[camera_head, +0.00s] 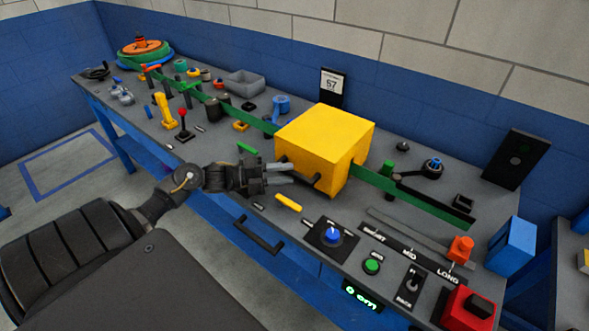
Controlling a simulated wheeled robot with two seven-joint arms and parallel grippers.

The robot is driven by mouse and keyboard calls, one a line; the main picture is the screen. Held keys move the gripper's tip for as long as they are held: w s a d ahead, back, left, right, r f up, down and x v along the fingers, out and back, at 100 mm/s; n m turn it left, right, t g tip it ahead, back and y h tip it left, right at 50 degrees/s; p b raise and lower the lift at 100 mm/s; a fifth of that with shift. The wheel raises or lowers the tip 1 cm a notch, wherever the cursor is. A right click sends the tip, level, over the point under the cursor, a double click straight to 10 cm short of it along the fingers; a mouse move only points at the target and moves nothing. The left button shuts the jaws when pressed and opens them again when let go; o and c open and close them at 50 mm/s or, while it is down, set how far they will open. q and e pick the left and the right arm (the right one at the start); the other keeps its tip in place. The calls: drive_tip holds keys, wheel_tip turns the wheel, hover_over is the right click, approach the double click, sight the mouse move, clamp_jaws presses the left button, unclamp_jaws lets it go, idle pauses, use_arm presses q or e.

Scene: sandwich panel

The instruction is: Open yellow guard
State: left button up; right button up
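The yellow guard (322,140) is a box standing over the green strip near the middle of the bench. It looks closed, and what is inside it is hidden. A small dark handle-like part (317,179) shows at its lower front edge. My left gripper (291,174) reaches in from the left, with its fingertips close to the guard's lower front left side. Its two fingers look apart with nothing between them. I cannot tell whether a fingertip touches the guard. My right gripper is not in view.
The green strip (372,179) runs along the bench through the guard. A yellow bar (288,202) and a blue knob panel (331,236) lie in front. A red button box (467,309) and a blue box (511,245) stand at right. A dark bar handle (258,235) sits on the front edge.

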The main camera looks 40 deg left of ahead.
use_arm(q)
drive_tip(key=shift+p+x, duration=0.3)
drive_tip(key=shift+x, duration=1.3)
clamp_jaws()
